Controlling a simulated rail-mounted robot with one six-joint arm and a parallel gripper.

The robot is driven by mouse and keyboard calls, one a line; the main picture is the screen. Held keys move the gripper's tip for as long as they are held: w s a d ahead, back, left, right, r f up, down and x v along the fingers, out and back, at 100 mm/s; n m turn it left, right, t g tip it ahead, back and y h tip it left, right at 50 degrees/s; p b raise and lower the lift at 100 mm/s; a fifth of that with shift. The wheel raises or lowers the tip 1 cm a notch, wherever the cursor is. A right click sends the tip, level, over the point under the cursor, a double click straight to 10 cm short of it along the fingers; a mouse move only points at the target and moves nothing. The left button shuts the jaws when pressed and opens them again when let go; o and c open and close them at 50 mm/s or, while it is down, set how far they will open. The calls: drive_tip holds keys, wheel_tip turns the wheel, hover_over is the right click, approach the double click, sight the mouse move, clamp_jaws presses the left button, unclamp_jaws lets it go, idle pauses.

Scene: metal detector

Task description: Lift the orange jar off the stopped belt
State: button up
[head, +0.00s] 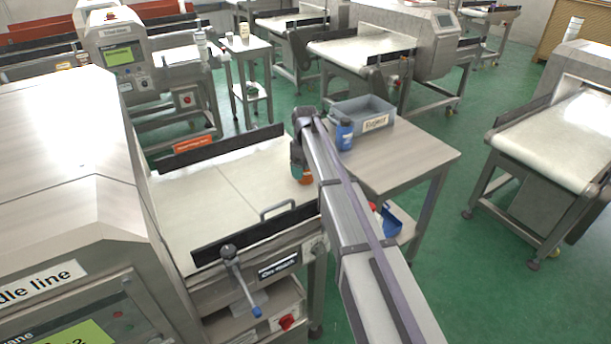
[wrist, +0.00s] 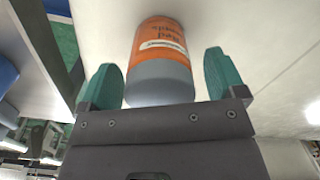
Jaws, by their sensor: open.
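The orange jar (head: 304,177) stands near the right end of the pale belt (head: 245,175), mostly hidden behind my arm in the head view. In the wrist view the jar (wrist: 160,55) has an orange body, a white label and a grey lid, and appears upside down. My gripper (wrist: 163,78) is open, with one teal finger on each side of the jar and visible gaps between fingers and jar. In the head view my gripper (head: 298,162) is mostly hidden by the arm.
Right of the belt stands a steel table (head: 405,155) with a grey tray (head: 363,115) labelled Reject and a blue jar (head: 345,135). Black guide rails (head: 255,235) run along the belt's sides. The metal detector housing (head: 70,190) stands at left.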

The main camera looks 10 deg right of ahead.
drive_tip(key=shift+r, duration=0.1)
drive_tip(key=c, duration=1.2)
